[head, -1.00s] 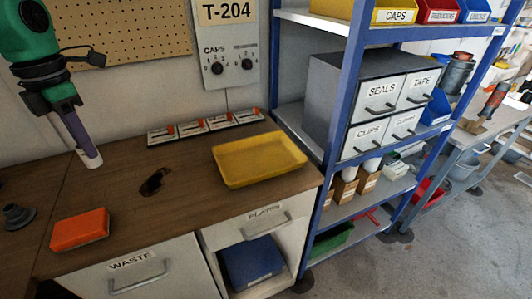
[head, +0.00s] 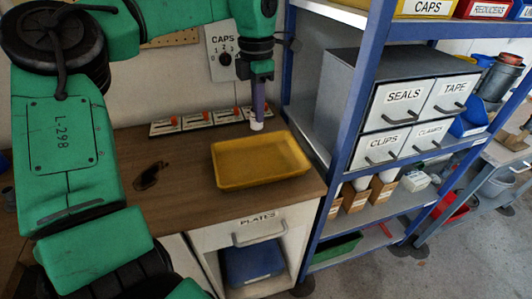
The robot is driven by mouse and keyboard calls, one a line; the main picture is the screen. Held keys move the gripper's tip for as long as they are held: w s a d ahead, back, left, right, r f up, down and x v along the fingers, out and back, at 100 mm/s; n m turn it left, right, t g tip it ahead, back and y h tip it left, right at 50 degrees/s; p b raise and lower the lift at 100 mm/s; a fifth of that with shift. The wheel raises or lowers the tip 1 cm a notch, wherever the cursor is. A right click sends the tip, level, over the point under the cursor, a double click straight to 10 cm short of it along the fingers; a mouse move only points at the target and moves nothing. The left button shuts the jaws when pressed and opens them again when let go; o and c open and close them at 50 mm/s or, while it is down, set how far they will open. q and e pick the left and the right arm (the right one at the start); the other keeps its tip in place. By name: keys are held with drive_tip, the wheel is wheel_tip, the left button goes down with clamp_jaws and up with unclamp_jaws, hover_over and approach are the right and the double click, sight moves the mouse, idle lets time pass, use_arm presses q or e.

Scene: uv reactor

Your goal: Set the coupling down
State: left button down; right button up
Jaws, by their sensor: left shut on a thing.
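My left gripper (head: 258,100) points down above the back edge of the yellow tray (head: 233,178). It is shut on a small white piece, which I take to be the coupling (head: 257,126), showing at the lower end of the purplish fingers. Most of the piece is hidden by the fingers. It appears just above or behind the tray's back rim; I cannot tell which. The tray lies on the wooden bench and looks empty. My right gripper is not in view.
Several small orange-and-white units (head: 196,121) stand along the wall behind the tray. A dark stain (head: 150,176) marks the bench (head: 180,207). A blue-framed shelf (head: 360,100) with a grey drawer cabinet (head: 337,105) stands close on the right. My left arm covers the bench's left part.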

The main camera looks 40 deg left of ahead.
use_arm(q)
wheel_tip(320, 180, down, 12)
drive_tip(key=shift+w+f+p, duration=0.1)
drive_tip(key=shift+f+p, duration=0.05)
drive_tip(key=shift+p, duration=0.5)
drive_tip(key=shift+f, duration=0.15)
drive_tip(key=c, duration=1)
unclamp_jaws()
drive_tip(key=shift+r, duration=0.3)
drive_tip(key=shift+w+r, duration=0.1)
drive_tip(key=shift+r, duration=0.2)
wheel_tip(320, 180, up, 11)
drive_tip(key=shift+r+b, duration=0.1)
drive_tip(key=shift+b, duration=0.8)
